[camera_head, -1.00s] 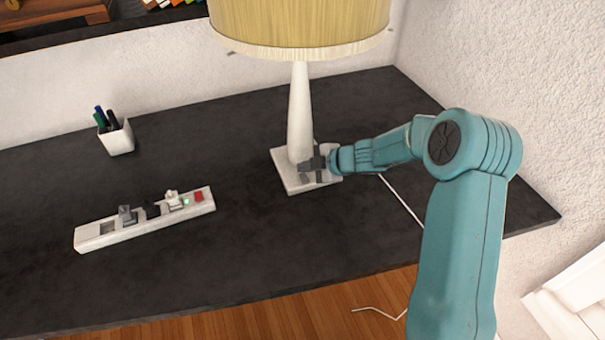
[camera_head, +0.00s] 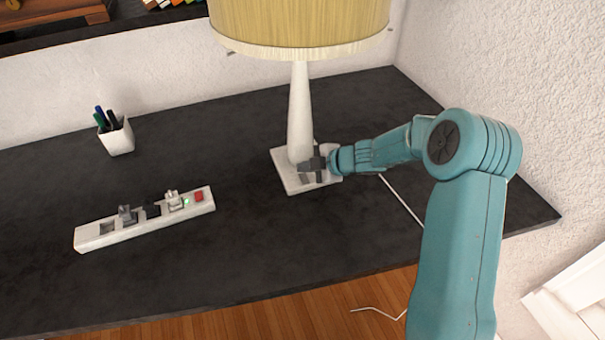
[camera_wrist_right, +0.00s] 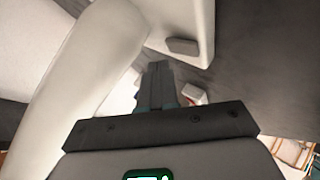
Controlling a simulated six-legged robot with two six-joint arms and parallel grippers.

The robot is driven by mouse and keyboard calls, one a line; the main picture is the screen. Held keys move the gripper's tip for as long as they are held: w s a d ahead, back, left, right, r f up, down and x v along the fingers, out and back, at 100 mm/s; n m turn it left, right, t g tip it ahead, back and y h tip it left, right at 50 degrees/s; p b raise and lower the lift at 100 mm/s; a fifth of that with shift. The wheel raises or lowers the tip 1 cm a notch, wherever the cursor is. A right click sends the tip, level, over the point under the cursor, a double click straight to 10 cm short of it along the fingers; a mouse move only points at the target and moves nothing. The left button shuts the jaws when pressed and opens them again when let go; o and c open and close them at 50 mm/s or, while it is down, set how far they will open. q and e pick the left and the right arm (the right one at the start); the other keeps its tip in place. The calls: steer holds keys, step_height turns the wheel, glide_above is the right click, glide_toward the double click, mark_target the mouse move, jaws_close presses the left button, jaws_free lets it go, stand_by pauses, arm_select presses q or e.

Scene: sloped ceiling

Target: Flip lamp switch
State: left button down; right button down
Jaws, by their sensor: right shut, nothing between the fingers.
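The lamp has a cream stem (camera_head: 300,112), a yellow pleated shade (camera_head: 300,22) and a square white base (camera_head: 283,164) on the dark desk. My right gripper (camera_head: 308,167) is low over the base, beside the foot of the stem, and hides part of the base. In the right wrist view the stem (camera_wrist_right: 75,85) fills the left side. The base (camera_wrist_right: 190,15) is at the top, with a dark grey switch (camera_wrist_right: 183,46) on it. My right gripper's fingers (camera_wrist_right: 158,68) are shut and empty, close to the switch; I cannot tell whether they touch it. My left gripper is out of view.
A white power strip (camera_head: 140,228) with several plugs and a red switch (camera_head: 198,196) lies on the desk (camera_head: 250,245) at the left. A pen cup (camera_head: 118,138) stands behind it. A white cable (camera_head: 402,202) runs right of the lamp. A wall is at the right.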

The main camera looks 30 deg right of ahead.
mark_target(307, 181)
steer(key=shift+f, duration=0.4)
steer(key=shift+w+f, duration=0.1)
steer(key=shift+f, duration=0.25)
stand_by(0.4)
steer(key=shift+r, duration=0.1)
steer(key=shift+r+p, duration=0.65)
steer(key=shift+r, duration=0.1)
steer(key=r+p, duration=0.2)
steer(key=s+r+p, duration=0.1)
steer(key=r+p, duration=0.1)
steer(key=r, duration=0.1)
steer(key=shift+a+p, duration=0.1)
steer(key=shift+p, duration=0.25)
steer(key=shift+f, duration=0.1)
